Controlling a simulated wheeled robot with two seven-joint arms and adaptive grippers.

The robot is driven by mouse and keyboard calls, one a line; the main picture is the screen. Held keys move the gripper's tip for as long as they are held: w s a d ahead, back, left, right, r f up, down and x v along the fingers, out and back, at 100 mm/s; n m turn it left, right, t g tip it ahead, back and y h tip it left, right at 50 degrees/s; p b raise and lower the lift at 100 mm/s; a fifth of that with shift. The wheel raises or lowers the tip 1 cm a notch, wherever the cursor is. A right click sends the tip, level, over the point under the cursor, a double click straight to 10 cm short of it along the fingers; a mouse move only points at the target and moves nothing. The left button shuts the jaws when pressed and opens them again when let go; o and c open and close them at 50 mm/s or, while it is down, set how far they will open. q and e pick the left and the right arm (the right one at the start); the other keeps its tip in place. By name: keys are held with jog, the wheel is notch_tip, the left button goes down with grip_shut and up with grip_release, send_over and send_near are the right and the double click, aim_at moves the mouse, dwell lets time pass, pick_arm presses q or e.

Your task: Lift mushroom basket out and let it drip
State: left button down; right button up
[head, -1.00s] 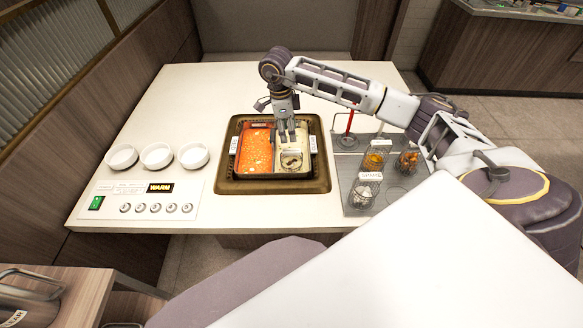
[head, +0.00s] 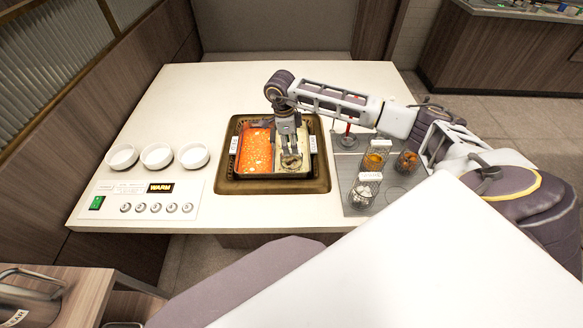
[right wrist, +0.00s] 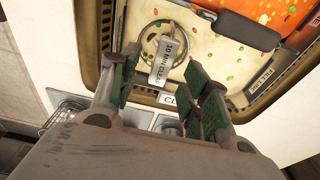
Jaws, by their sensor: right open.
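The mushroom basket (head: 291,162) sits low in the pale broth on the right side of the split pot. In the right wrist view its round wire rim (right wrist: 142,52) shows in the broth, with a tag (right wrist: 167,60) reading "10 MIN CLEAR". My right gripper (head: 291,151) points down over the basket's far part, fingers apart. In the right wrist view its two green-padded fingers (right wrist: 160,62) stand open with the tag in the gap. I cannot tell whether they touch it. My left gripper is out of view.
The orange broth (head: 255,152) fills the pot's left side. A grey tray (head: 400,203) at right holds several wire baskets, one with white pieces (head: 362,192), and a red-handled tool (head: 349,126). Three white bowls (head: 157,156) stand left. The back left counter (head: 190,100) is clear.

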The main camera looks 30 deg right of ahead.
aim_at(291, 152)
jog(key=shift+d+f, duration=0.15)
jog(key=shift+f, duration=1.1)
jog(key=shift+d+f, duration=0.1)
jog(key=shift+f, duration=1.15)
grip_shut()
